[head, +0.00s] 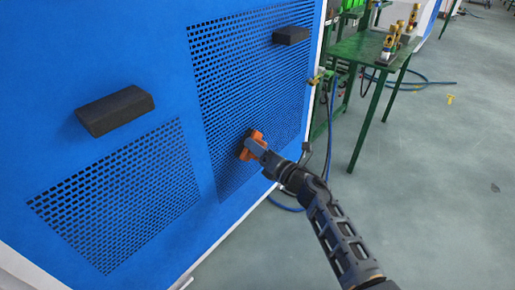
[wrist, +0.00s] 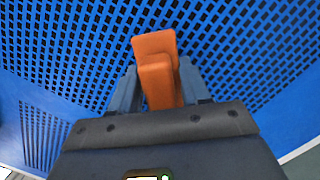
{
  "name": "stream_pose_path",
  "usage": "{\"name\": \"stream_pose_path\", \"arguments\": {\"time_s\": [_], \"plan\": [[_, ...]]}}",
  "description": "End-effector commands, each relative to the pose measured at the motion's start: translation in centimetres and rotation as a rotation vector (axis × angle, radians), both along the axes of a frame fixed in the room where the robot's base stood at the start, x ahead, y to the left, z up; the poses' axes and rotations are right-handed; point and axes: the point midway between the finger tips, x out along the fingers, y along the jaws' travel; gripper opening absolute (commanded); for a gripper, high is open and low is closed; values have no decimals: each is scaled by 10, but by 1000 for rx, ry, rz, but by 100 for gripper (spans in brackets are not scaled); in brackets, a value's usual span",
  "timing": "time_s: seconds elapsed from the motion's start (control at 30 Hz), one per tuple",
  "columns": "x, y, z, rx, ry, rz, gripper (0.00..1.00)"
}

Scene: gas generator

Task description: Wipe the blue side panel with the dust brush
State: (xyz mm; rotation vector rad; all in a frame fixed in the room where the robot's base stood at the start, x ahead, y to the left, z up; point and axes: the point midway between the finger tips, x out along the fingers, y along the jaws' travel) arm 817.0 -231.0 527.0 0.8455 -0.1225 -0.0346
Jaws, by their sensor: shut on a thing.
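The blue side panel (head: 165,60) fills the left of the head view, with two perforated grille areas. My gripper (head: 256,147) is in front of the lower part of the larger grille (head: 247,85). It is shut on the orange dust brush (head: 245,153). In the wrist view the brush (wrist: 156,66) stands between the two fingers of my gripper (wrist: 158,88), its far end towards the perforated panel (wrist: 75,40). The brush appears at or very close to the panel; I cannot tell whether it touches. Its bristles are hidden.
Two black handles stick out from the panel, one at left (head: 115,111) and one at upper right (head: 291,35). A green table (head: 372,49) with brass fittings stands at right. Blue hose (head: 420,82) lies on the grey floor, which is open at right.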

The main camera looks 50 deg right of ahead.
Motion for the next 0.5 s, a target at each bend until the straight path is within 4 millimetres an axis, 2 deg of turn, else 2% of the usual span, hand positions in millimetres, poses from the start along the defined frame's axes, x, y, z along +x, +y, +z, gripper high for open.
{"name": "stream_pose_path", "arguments": {"time_s": [0.5], "plan": [[1,-38,2,-2,-4,-3,22]]}}
